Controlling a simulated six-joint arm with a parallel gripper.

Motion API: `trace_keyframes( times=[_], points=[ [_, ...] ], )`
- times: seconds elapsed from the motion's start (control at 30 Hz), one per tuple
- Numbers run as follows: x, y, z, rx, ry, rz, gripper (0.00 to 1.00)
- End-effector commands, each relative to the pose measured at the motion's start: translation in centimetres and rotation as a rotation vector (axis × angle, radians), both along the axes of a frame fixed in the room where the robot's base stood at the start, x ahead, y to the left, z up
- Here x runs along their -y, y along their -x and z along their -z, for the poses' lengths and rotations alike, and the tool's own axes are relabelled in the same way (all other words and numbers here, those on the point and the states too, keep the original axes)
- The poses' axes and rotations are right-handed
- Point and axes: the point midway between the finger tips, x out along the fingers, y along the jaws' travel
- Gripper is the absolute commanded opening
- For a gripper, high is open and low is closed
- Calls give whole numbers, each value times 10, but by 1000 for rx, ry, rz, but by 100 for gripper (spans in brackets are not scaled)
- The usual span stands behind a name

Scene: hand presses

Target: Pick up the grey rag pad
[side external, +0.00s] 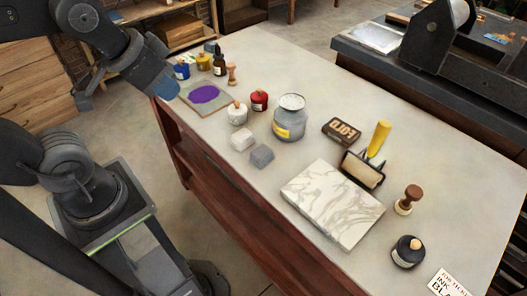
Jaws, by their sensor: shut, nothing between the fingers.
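The grey rag pad (262,156) is a small dark-grey block lying on the pale table top, near its front edge. A paler, whitish pad (242,139) lies just behind it to the left. My gripper (168,91) is at the upper left, by the table's left edge, shut and empty. It is well to the left of the grey pad and apart from it. Its fingertips are small and hard to make out in this view.
A slab with purple ink (204,94) lies nearest my gripper, with several small bottles behind. A large jar (290,118) stands behind the pads. A marbled slab (333,203) lies to their right.

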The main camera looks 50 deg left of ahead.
Motion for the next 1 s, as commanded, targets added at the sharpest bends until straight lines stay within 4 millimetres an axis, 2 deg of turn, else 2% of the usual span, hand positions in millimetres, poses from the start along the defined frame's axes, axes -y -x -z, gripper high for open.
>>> trace_keyframes(
  times=[0.43, 1.0],
  points=[
    [0, 0, 0, 0, 0, 0, 1],
    [0, 0, 0, 0, 0, 0, 56]
  ],
)
